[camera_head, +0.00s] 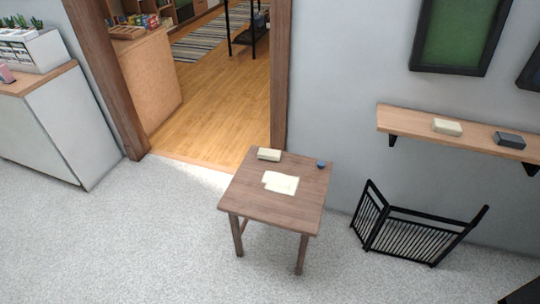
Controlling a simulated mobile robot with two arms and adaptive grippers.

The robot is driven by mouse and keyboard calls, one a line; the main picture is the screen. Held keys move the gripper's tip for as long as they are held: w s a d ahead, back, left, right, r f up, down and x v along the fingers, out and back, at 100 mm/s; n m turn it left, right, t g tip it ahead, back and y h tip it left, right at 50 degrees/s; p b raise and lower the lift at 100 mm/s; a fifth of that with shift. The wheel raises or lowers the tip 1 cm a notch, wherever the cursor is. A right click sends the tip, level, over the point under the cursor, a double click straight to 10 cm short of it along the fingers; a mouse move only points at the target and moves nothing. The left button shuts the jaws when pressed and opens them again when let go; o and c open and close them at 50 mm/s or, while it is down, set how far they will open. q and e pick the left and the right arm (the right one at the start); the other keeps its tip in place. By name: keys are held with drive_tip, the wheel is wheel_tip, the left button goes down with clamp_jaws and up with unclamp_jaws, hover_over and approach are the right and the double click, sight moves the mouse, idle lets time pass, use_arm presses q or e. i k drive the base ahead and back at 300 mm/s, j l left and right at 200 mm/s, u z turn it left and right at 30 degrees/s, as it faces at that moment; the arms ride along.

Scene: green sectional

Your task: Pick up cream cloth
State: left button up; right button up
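A cream cloth (281,183) lies flat near the middle of a small brown wooden table (258,206). Its outline is uneven, with a step at the left side. A cream block-like object (269,154) sits at the table's back left edge, behind the cloth and apart from it. A small blue object (321,163) sits at the back right corner. Neither of my grippers shows in the head view.
The table stands by a doorway post (279,80). A black folding gate (415,232) stands to its right, below a wooden wall shelf (460,135) holding two small blocks. A white cabinet (60,125) is at the left. The carpet (130,240) in front is clear.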

sight(274, 154)
drive_tip(key=i+j+z, duration=0.4)
drive_tip(key=j, duration=0.2)
drive_tip(key=i+j+z, duration=0.2)
drive_tip(key=j, duration=0.15)
